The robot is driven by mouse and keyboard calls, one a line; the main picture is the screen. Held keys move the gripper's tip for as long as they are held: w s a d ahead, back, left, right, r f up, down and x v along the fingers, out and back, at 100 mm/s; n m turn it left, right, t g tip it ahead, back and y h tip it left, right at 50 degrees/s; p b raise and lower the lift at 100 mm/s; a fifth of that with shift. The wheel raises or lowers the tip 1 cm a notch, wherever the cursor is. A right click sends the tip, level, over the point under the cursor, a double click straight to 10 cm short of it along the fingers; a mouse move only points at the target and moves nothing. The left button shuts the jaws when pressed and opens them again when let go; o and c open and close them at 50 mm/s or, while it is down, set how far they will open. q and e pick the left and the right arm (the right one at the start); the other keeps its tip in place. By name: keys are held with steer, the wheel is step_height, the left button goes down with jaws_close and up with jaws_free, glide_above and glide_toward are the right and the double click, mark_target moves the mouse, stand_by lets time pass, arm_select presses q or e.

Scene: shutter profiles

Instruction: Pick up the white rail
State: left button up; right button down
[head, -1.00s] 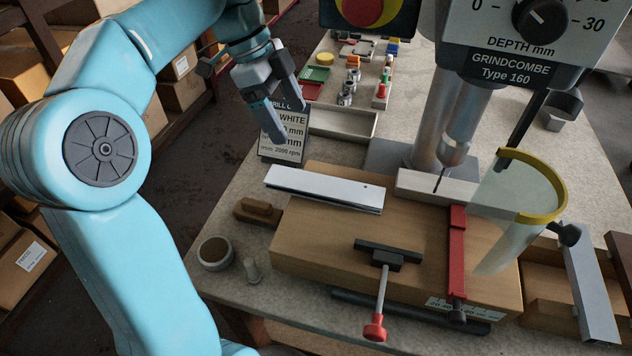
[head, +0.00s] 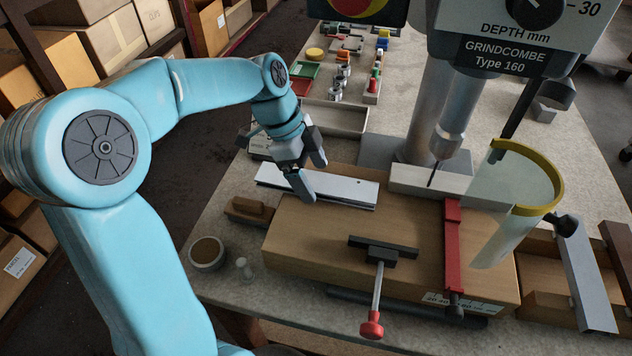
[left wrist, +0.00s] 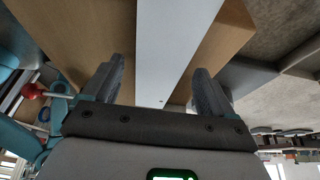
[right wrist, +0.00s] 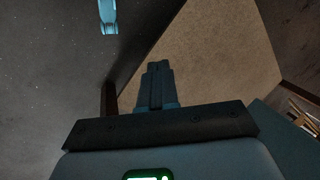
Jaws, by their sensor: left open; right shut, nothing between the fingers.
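The white rail (head: 350,192) lies across the back left of the wooden block (head: 330,235), its left end jutting past the block. My left gripper (head: 313,180) is open and over the rail's middle. In the left wrist view the rail (left wrist: 170,50) runs lengthwise between the two spread fingers (left wrist: 158,85), with a gap on each side. I cannot tell how far the fingertips are above it. My right gripper (right wrist: 155,68) shows only in the right wrist view; it is shut and empty, away from the rail.
The drill column (head: 425,110) and bit stand behind the block. A red clamp bar (head: 452,245), a black clamp with a red knob (head: 372,325) and a clear guard with a yellow rim (head: 505,225) are to the right. A cup (head: 207,253) stands at front left.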

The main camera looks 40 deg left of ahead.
arm_select(q)
steer(key=shift+d+f, duration=0.25)
steer(key=shift+f, duration=0.15)
steer(key=c, duration=1.2)
